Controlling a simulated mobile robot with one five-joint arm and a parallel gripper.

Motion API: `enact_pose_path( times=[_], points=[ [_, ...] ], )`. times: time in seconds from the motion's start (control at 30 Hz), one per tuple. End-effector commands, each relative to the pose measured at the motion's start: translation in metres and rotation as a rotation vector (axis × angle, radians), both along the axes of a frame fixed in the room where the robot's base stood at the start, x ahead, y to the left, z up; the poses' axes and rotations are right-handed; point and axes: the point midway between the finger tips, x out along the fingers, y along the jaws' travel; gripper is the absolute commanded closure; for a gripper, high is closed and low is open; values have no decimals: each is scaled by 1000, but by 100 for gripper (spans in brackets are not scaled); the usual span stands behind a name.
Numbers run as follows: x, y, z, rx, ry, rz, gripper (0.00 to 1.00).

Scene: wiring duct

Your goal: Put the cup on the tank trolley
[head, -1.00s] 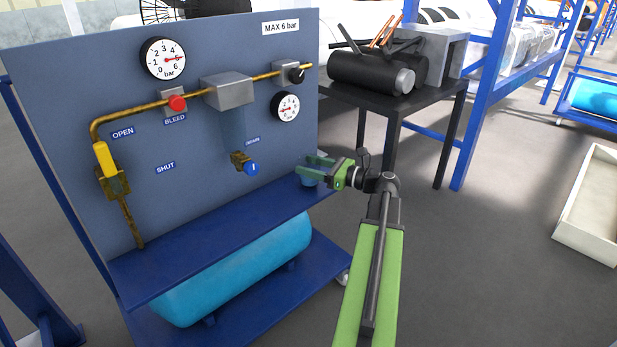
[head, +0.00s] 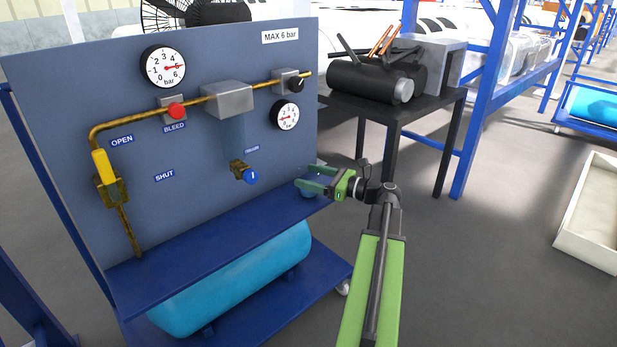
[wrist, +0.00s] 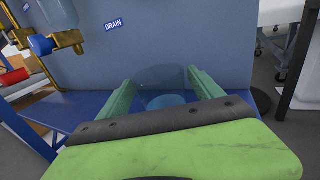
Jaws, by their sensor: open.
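The cup is a small see-through blue vessel (head: 308,192) at the right end of the tank trolley's shelf. In the wrist view the cup (wrist: 163,88) stands between my two green fingers, with its bluer base lower down. My gripper (head: 312,181) is open around it; I cannot tell whether a finger touches it. The tank trolley is blue, with a flat upper shelf (head: 215,238), a light-blue tank below and an upright grey-blue panel behind. The cup appears to stand on the shelf, but my fingers hide part of it.
The panel carries gauges, brass pipe, a yellow lever (head: 103,166) and a blue drain knob (head: 251,177) just left of my gripper. A black table (head: 420,103) with dark cylinders stands behind my arm. The shelf left of the cup is clear.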

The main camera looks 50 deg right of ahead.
Motion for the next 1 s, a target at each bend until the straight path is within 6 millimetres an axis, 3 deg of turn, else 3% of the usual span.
enact_pose_path(
  times=[0.3,0.5,1.0],
  points=[
    [-74,-25,-1,0,0,-4,24],
    [-103,-35,-1,0,0,-1,24],
    [-109,-36,-1,0,0,0,24]
  ],
)
